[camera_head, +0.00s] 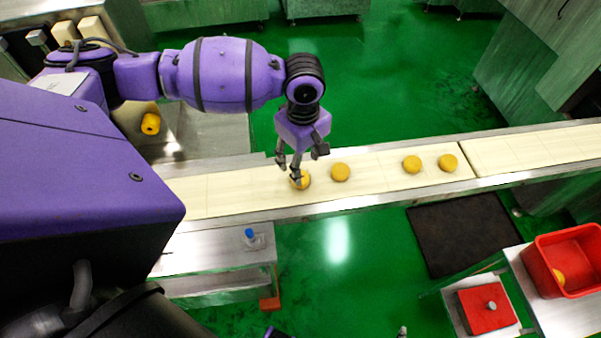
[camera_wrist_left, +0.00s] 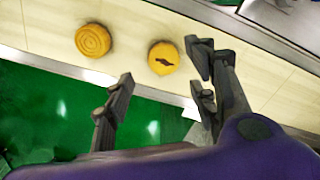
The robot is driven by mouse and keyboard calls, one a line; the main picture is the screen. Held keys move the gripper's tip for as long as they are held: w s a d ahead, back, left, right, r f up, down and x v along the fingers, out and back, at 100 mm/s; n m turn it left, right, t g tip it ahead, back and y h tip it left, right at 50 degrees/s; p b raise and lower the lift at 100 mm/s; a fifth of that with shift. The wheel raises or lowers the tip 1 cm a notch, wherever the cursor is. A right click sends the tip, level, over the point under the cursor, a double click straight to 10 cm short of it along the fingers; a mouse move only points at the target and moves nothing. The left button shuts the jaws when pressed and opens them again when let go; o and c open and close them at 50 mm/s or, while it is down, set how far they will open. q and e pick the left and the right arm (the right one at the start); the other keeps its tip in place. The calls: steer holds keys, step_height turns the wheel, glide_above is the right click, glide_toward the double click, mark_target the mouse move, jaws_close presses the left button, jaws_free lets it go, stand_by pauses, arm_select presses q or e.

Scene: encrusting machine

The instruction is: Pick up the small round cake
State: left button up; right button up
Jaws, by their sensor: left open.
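Several small round golden-brown cakes lie on the pale conveyor belt. The nearest cake (camera_head: 300,181) is partly covered by a fingertip of my left gripper (camera_head: 303,166), which points down over the belt. In the left wrist view this cake (camera_wrist_left: 164,58) has a dark mark on top and lies beyond the open fingers of the left gripper (camera_wrist_left: 162,88), roughly in line with the gap. The fingers hold nothing. A second cake (camera_head: 340,172) lies just to the right, also seen in the wrist view (camera_wrist_left: 94,40).
Two more cakes (camera_head: 412,164) (camera_head: 448,162) lie farther right on the conveyor belt (camera_head: 235,190), which has metal side rails. A red crate (camera_head: 548,283) stands at lower right, beside a red box with a knob (camera_head: 486,308). A steel table (camera_head: 215,258) stands below the belt.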

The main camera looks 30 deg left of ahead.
arm_select(q)
step_height(320, 180, down, 5)
steer(key=shift+a, duration=0.15)
steer(key=shift+f, duration=0.3)
steer(key=c, duration=1.1)
steer(key=shift+c, duration=0.3)
arm_select(e)
steer(key=shift+s+d+f, duration=0.1)
steer(key=shift+d+f, duration=0.05)
arm_select(q)
steer(key=shift+r, duration=0.1)
